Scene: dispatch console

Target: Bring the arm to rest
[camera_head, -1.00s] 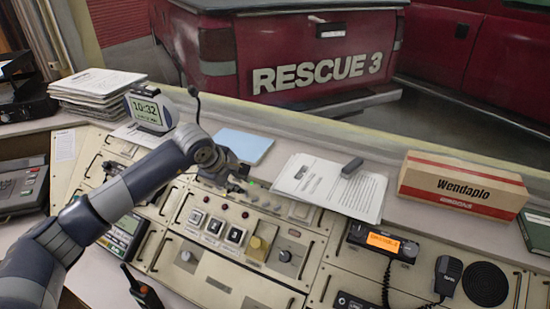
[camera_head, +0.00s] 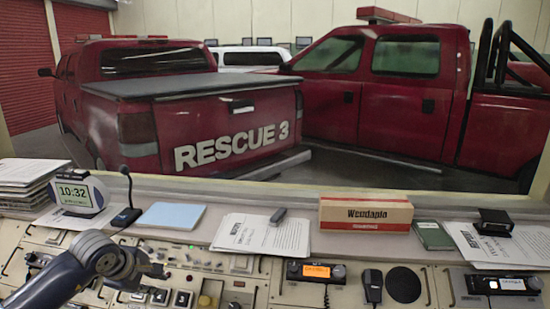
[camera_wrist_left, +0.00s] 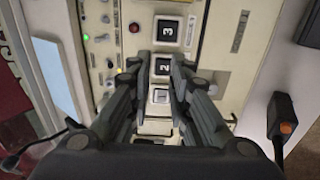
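My left arm comes in from the lower left in the head view. Its gripper (camera_head: 158,271) is over the beige console panel (camera_head: 225,283), by the square numbered buttons (camera_head: 160,297). In the left wrist view the two dark fingers (camera_wrist_left: 160,62) stand apart with nothing between them. The buttons marked 3 (camera_wrist_left: 168,30), 2 (camera_wrist_left: 162,66) and 1 (camera_wrist_left: 160,96) show beyond and between the fingers. I cannot tell whether a fingertip touches the panel. My right gripper is not in view.
On the ledge are a clock (camera_head: 78,193), a microphone (camera_head: 127,214), a blue sheet (camera_head: 171,216), papers (camera_head: 262,235) and a Wendaplo box (camera_head: 366,213). A radio (camera_head: 316,272) and hand microphone (camera_head: 373,286) are to the right. A handheld device (camera_wrist_left: 284,120) shows in the wrist view.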

